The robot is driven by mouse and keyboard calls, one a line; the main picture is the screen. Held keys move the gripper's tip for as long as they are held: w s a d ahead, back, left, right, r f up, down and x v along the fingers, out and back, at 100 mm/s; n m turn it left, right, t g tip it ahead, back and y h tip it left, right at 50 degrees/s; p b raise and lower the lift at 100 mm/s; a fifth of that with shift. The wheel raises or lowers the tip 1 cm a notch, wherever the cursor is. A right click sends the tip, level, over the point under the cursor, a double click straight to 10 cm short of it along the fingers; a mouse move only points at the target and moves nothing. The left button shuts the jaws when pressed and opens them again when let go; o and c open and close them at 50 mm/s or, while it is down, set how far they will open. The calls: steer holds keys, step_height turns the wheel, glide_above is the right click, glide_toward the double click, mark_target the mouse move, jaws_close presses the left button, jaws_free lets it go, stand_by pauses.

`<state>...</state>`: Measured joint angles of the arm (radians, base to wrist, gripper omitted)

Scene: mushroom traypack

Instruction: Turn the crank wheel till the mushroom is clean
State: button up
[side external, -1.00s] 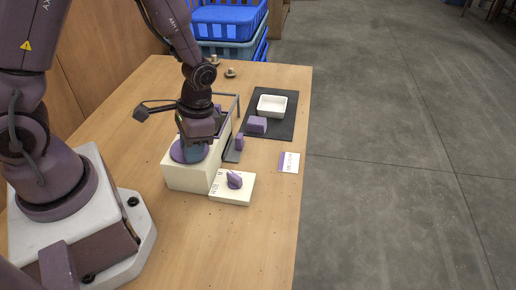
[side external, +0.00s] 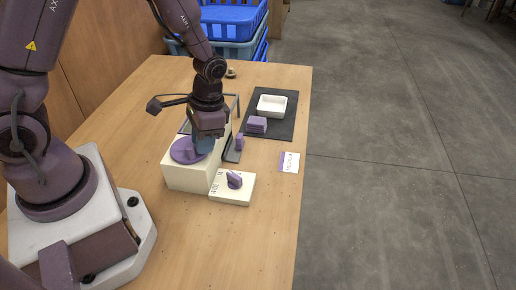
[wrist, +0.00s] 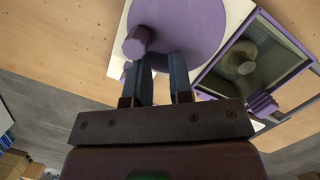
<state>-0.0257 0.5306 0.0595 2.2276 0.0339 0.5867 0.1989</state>
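The crank wheel (side external: 184,152) is a flat purple disc on a cream box (side external: 186,178). In the wrist view the wheel (wrist: 195,30) fills the top middle, with a purple crank knob (wrist: 135,43) standing on it. My gripper (side external: 203,146) is low over the wheel's right side. In the wrist view my gripper (wrist: 161,62) has its two blue fingers apart with nothing seen between them; the knob is beside the left fingertip, and I cannot tell if they touch. A brownish mushroom (wrist: 240,58) lies in a purple-framed bin (wrist: 215,62) beside the wheel.
A cream panel with a purple dial (side external: 234,181) is in front of the box. A dark mat (side external: 285,108) holds a white tray (side external: 284,104) and purple blocks (side external: 257,125). A labelled card (side external: 289,162) lies near the right edge. Front table is clear.

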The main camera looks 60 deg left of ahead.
steer(key=shift+s+a, duration=0.1)
steer(key=shift+s, duration=0.05)
steer(key=shift+v, duration=2.25)
steer(key=shift+s, duration=0.25)
steer(key=s+d+r+n+t, duration=0.1)
steer(key=s+r+t, duration=0.3)
steer(key=r, duration=0.6)
steer(key=s+d+r+t, duration=0.2)
steer(key=s+r+t, duration=0.2)
steer(key=r, duration=0.6)
steer(key=shift+r+n, duration=0.35)
steer(key=shift+n, duration=0.05)
steer(key=shift+o, duration=0.2)
steer(key=shift+s, duration=0.1)
